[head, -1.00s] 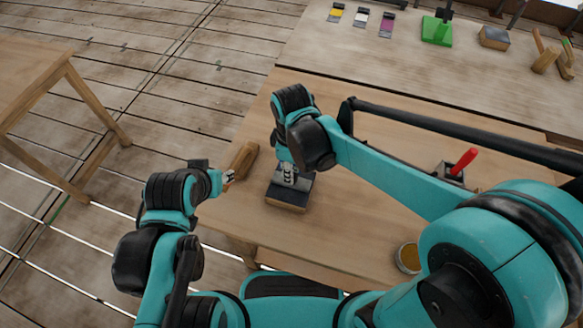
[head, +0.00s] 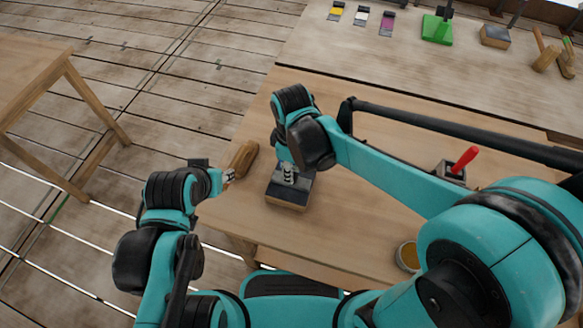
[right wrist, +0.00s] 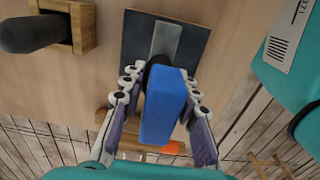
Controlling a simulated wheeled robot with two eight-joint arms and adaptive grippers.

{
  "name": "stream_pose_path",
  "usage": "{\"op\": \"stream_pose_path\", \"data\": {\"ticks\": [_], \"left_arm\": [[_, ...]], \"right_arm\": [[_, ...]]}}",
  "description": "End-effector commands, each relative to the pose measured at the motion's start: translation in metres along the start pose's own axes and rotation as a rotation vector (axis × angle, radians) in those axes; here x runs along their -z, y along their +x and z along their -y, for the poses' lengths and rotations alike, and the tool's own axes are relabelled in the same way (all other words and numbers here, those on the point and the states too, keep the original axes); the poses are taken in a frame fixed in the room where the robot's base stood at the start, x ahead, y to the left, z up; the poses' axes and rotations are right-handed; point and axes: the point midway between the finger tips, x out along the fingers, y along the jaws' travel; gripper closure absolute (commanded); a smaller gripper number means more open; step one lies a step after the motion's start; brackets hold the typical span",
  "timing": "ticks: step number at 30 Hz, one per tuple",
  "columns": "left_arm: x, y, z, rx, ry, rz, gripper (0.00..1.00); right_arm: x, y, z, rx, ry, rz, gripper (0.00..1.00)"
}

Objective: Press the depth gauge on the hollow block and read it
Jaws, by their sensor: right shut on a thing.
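The hollow block (head: 288,203), wooden with a dark top, lies on the near left part of the table. In the right wrist view its dark top carries a grey strip (right wrist: 168,38). My right gripper (head: 288,176) is over the block. In the right wrist view its fingers (right wrist: 160,95) are shut on the blue depth gauge (right wrist: 160,118), which hides part of the top. I cannot tell whether the gauge touches the block. My left gripper (head: 230,175) is beside a wooden piece (head: 242,157); its jaw state is too small to tell.
A round tin (head: 408,257) is near the front edge.

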Motion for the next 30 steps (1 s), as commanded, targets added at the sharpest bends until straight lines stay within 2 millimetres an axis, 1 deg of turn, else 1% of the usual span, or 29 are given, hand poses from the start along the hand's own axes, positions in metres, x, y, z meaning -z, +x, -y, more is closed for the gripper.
{"op": "stream_pose_path", "data": {"ticks": [18,22,30], "left_arm": [[0.0,-0.001,0.0,0.0,0.0,0.0,0.6],[0.004,-0.006,0.0,0.0,0.0,0.0,0.6],[0.016,-0.022,0.0,0.0,0.0,0.0,0.6]], "right_arm": [[-0.001,0.0,0.001,0.002,-0.001,0.0,1.0],[-0.001,-0.008,0.001,0.002,0.0,0.0,1.0],[0.0,-0.032,0.001,0.001,0.0,0.0,1.0]]}}
